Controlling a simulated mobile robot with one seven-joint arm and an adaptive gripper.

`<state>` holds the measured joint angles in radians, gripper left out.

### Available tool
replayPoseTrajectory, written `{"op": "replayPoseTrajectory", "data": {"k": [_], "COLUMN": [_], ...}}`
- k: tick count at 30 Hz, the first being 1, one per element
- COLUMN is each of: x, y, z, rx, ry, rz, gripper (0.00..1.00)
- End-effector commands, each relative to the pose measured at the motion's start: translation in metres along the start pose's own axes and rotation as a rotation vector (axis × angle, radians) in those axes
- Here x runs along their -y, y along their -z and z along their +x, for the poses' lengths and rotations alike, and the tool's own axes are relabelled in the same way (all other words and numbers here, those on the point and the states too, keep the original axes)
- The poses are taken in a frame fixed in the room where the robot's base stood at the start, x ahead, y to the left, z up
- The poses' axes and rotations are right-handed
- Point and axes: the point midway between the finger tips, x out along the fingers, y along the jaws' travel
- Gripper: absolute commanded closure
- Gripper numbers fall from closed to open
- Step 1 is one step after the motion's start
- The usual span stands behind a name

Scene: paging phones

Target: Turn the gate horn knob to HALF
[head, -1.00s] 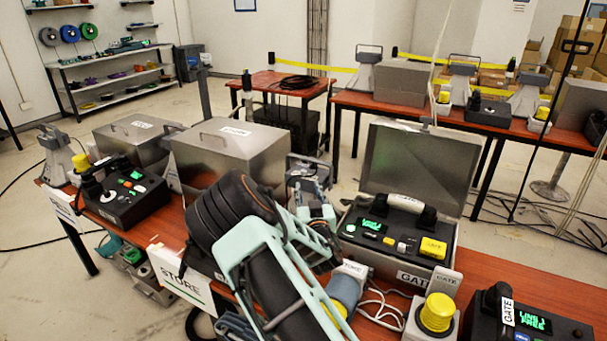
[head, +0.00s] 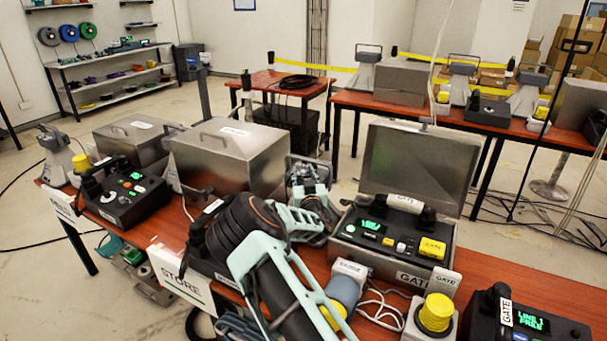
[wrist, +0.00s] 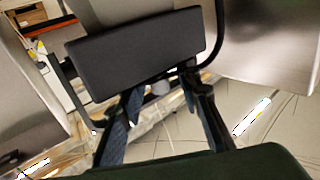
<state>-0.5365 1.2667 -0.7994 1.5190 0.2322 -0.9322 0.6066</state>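A horn with a dark grey box-shaped back (wrist: 135,55) and a black bracket fills the upper middle of the wrist view. I take it for the gate horn, but no label on it is readable. A small round grey knob (wrist: 161,88) shows under the box's lower edge, partly hidden; its setting cannot be read. My gripper (wrist: 165,108) is open, its two fingers either side of the knob and apart from each other. In the head view my gripper (head: 309,185) is over the horn between the metal box and the open case, hiding most of it.
An open metal case (head: 408,170) labelled GATE holds a handset and a lit panel. A yellow-capped beacon (head: 436,313) and a GATE phone (head: 527,325) stand at right. A closed metal box (head: 228,160) stands behind my arm. White cables lie on the red table.

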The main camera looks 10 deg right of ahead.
Motion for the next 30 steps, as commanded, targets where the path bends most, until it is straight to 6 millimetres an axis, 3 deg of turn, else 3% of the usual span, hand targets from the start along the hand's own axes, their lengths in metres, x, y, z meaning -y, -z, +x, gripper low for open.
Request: {"op": "replayPoseTrajectory", "data": {"k": [5, 14, 30], "x": [-0.0001, 0.0001, -0.0035], "y": [-0.0002, -0.0001, -0.0006], "z": [-0.0001, -0.0003, -0.0001], "rx": [0.000, 0.000, -0.004], "ry": [0.000, 0.000, 0.098], "rz": [0.000, 0.000, 0.001], "gripper": [0.69, 1.00, 1.00]}}
